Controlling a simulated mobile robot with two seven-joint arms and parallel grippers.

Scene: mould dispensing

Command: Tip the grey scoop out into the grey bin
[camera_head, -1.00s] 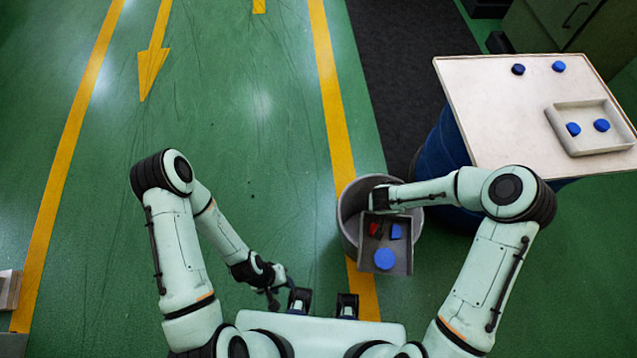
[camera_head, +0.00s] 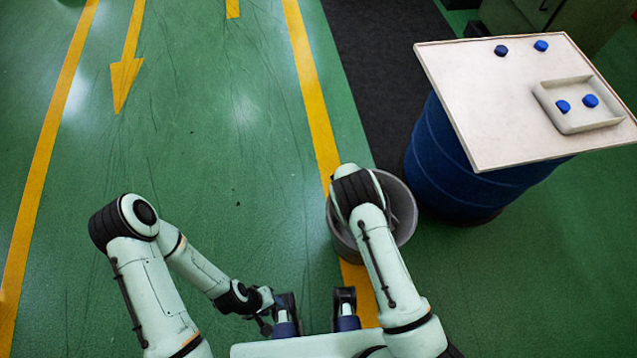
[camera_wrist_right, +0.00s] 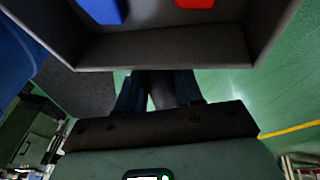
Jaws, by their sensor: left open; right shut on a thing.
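The grey bin (camera_head: 404,212) stands on the floor in the head view, partly covered by my right arm. The grey scoop (camera_wrist_right: 150,50) shows in the right wrist view, with a blue piece (camera_wrist_right: 101,9) and a red piece (camera_wrist_right: 195,3) inside it. My right gripper (camera_wrist_right: 157,92) is shut on the scoop. In the head view that gripper and most or all of the scoop are hidden behind my right arm. My left gripper (camera_head: 268,312) is open and empty, low in the head view, left of the bin and apart from it.
A pale tabletop (camera_head: 480,110) on a blue drum (camera_head: 435,155) stands right of the bin. On it are a shallow tray (camera_head: 575,125) holding two blue pieces, and two loose blue pieces (camera_head: 501,50) (camera_head: 541,45). The green floor at left is clear.

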